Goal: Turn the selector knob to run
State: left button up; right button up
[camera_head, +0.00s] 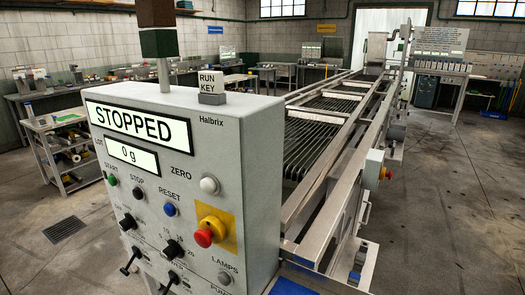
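A grey control cabinet (245,160) stands close in front, its face angled left. Its large display (139,124) reads STOPPED, and a smaller display (132,155) reads 0 g. A black knob (128,221) sits at the lower left of the panel; its markings are too small to read. Another black knob (173,249), with numbers around it, sits to its lower right. I cannot tell which is the selector. A block labelled RUN KEY (212,86) stands on the cabinet top. Neither of my grippers is in view.
The panel also carries a green start button (112,181), a blue reset button (170,210), a red stop button on yellow (205,237) and black levers (130,262). The roller conveyor (330,120) runs back on the right. Open floor (450,210) lies beyond it.

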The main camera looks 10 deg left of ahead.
aim_at(129, 222)
jog(key=j+u, duration=0.2)
jog(key=u, duration=1.05)
